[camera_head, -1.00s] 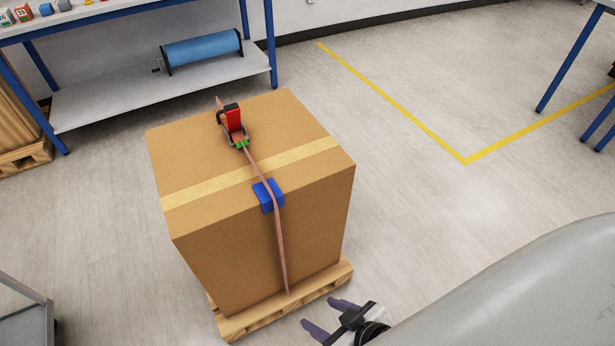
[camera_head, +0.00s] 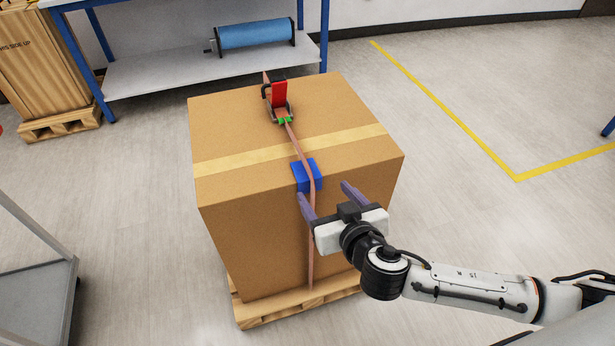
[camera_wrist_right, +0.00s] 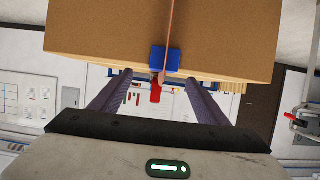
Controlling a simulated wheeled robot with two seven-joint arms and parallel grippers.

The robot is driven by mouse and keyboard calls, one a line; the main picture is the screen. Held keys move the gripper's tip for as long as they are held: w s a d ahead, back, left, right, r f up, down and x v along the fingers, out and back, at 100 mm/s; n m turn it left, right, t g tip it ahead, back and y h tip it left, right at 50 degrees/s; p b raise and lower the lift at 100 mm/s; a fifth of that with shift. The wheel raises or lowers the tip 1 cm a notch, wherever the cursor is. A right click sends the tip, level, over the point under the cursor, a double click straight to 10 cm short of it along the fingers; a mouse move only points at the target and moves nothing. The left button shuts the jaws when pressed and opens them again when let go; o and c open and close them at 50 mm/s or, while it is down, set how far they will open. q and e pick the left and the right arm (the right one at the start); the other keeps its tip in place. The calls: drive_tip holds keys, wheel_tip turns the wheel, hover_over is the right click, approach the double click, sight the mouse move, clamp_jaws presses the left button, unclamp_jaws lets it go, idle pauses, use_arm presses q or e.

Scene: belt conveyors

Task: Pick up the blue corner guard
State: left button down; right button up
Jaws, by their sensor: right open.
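The blue corner guard (camera_head: 304,174) sits on the front top edge of a large cardboard box (camera_head: 250,225), under a brown strap (camera_head: 311,245). My right gripper (camera_head: 327,192) is open and empty, in front of the box and just below and right of the guard in the head view. In the right wrist view the guard (camera_wrist_right: 165,60) shows beyond and between the two open fingers (camera_wrist_right: 163,85), with the strap across it. The fingers appear apart from it. My left gripper is not in view.
A red-handled ratchet (camera_head: 279,97) sits on the strap on the box top. The box stands on a wooden pallet (camera_head: 262,313). A blue-legged table (camera_head: 130,77) with a blue roll stands behind. A grey cart (camera_head: 40,285) is at left; open floor is at right.

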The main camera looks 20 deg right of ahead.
sight(311, 180)
drive_tip(key=shift+a+x, duration=0.2)
drive_tip(key=shift+x, duration=1.3)
drive_tip(key=shift+a+x, duration=0.2)
drive_tip(key=shift+x, duration=1.25)
drive_tip(key=c, duration=1.1)
